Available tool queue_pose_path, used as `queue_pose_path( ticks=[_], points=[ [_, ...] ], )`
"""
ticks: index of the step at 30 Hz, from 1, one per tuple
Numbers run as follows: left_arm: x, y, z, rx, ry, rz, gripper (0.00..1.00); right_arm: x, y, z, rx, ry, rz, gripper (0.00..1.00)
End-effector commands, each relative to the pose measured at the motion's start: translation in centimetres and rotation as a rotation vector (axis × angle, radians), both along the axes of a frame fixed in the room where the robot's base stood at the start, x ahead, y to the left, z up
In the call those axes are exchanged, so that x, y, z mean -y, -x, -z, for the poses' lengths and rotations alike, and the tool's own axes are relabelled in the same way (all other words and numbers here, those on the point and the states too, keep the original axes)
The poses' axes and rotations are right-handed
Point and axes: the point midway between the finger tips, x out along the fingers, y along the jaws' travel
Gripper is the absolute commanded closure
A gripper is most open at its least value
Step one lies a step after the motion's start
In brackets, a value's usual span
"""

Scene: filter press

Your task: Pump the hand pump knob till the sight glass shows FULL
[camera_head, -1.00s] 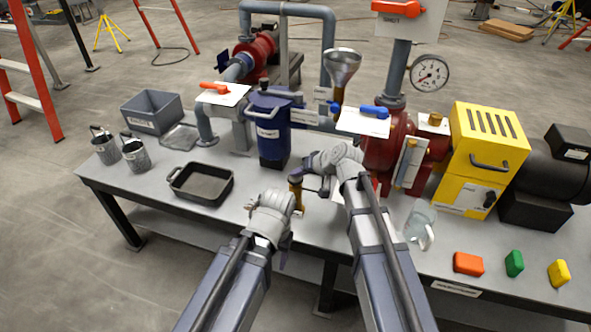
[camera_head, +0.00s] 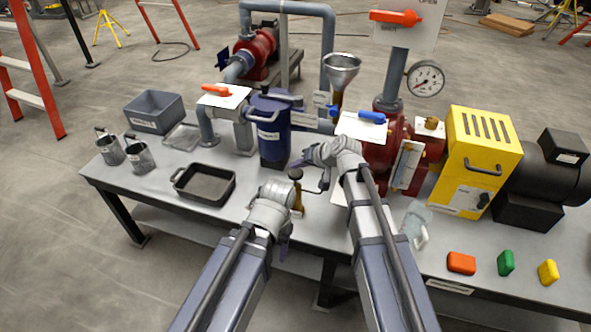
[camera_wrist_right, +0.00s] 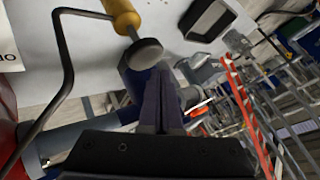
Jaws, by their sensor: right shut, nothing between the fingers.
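The hand pump, a small brass-yellow body (camera_head: 298,201) with a dark round knob (camera_head: 296,174) on a thin rod, stands on the bench between my two wrists. The knob (camera_wrist_right: 145,53) shows large in the right wrist view, with the rod and yellow body (camera_wrist_right: 121,17) behind it. My right gripper (camera_head: 299,163) is shut and empty, just above and beside the knob; its closed fingers (camera_wrist_right: 160,90) show in the wrist view. My left gripper (camera_head: 284,247) is low, in front of the pump; its jaws are unclear. The sight glass (camera_head: 405,166) is on the red housing; its level is unreadable.
A bent metal handle (camera_wrist_right: 62,75) runs close beside the knob. A blue canister (camera_head: 271,145) stands behind the pump, a black tray (camera_head: 205,200) to its left. A clear jug (camera_head: 416,225) and coloured blocks (camera_head: 461,263) are to the right.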

Motion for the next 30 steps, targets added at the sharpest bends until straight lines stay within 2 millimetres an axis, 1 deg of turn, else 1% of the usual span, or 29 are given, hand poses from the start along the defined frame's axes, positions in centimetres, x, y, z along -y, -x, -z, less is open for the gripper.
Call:
queue_pose_path(
  ticks=[8, 11, 24, 27, 30],
  points=[
    [0.0, 0.0, -0.1, 0.000, 0.000, 0.000, 0.43, 0.0, 0.0, -0.1, 0.000, 0.000, 0.000, 1.00],
    [0.0, 0.0, -0.7, 0.000, 0.000, 0.000, 0.43, 0.0, 0.0, -0.7, 0.000, 0.000, 0.000, 1.00],
    [0.0, 0.0, -4.8, 0.000, 0.000, 0.000, 0.43, 0.0, 0.0, -4.8, 0.000, 0.000, 0.000, 1.00],
    [0.0, 0.0, -5.1, 0.000, 0.000, 0.000, 0.43, 0.0, 0.0, -5.1, 0.000, 0.000, 0.000, 1.00],
    [0.0, 0.0, -5.0, 0.000, 0.000, 0.000, 0.43, 0.0, 0.0, -5.0, 0.000, 0.000, 0.000, 1.00]
  ],
)
